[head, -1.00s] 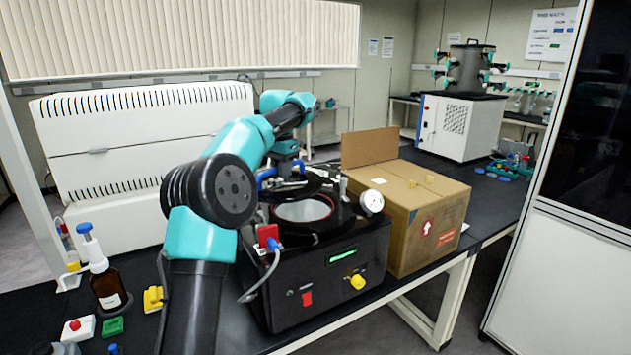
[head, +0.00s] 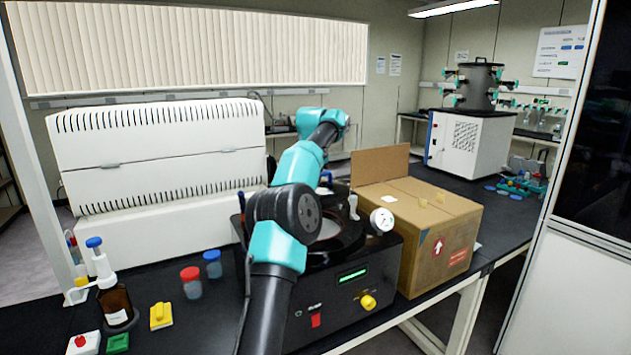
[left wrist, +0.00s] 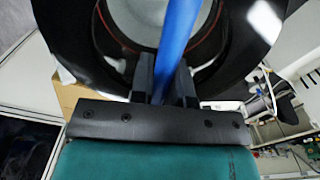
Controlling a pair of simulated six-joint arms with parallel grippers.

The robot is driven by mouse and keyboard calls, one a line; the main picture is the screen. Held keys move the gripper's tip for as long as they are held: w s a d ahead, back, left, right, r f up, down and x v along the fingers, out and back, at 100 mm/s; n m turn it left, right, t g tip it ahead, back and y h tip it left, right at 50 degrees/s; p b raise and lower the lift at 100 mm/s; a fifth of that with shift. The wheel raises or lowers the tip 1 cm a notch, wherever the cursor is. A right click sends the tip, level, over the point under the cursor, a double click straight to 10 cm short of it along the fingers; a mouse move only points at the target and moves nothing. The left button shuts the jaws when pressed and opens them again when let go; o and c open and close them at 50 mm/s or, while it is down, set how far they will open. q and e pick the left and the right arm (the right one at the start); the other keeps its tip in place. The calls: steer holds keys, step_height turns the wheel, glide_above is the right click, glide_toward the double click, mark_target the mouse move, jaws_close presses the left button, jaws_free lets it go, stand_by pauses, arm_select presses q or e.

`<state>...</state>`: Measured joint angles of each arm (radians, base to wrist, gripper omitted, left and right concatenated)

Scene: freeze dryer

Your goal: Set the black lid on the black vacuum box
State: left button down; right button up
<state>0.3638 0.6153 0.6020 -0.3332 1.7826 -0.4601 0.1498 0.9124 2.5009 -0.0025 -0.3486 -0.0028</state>
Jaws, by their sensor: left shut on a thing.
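The black vacuum box (head: 375,262) stands on the bench, with a green-lit display, a yellow knob and a dark-rimmed round pale area on top. My left gripper (left wrist: 164,88) is shut on a blue bar-shaped handle (left wrist: 178,35). Below the handle, the left wrist view shows a wide black ring (left wrist: 232,50) with a thin red inner ring around a pale centre. I cannot tell whether this ring is the black lid or the box's top, nor whether lid and box touch. In the head view my left arm hides much of the box top. My right gripper is out of view.
A cardboard box (head: 425,225) with a raised flap stands close to the right of the vacuum box. A white gauge (head: 382,220) rises from the vacuum box. A brown bottle (head: 116,303), red-capped jar (head: 192,284), blue-capped jar (head: 213,265) and yellow block (head: 160,315) stand at the left.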

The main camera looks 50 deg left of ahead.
arm_select(q)
step_height(320, 180, down, 9)
steer(key=shift+f, duration=0.15)
stand_by(1.1)
steer(key=shift+f, duration=0.7)
stand_by(1.5)
steer(key=c, duration=1)
jaws_free()
steer(key=shift+f, duration=0.1)
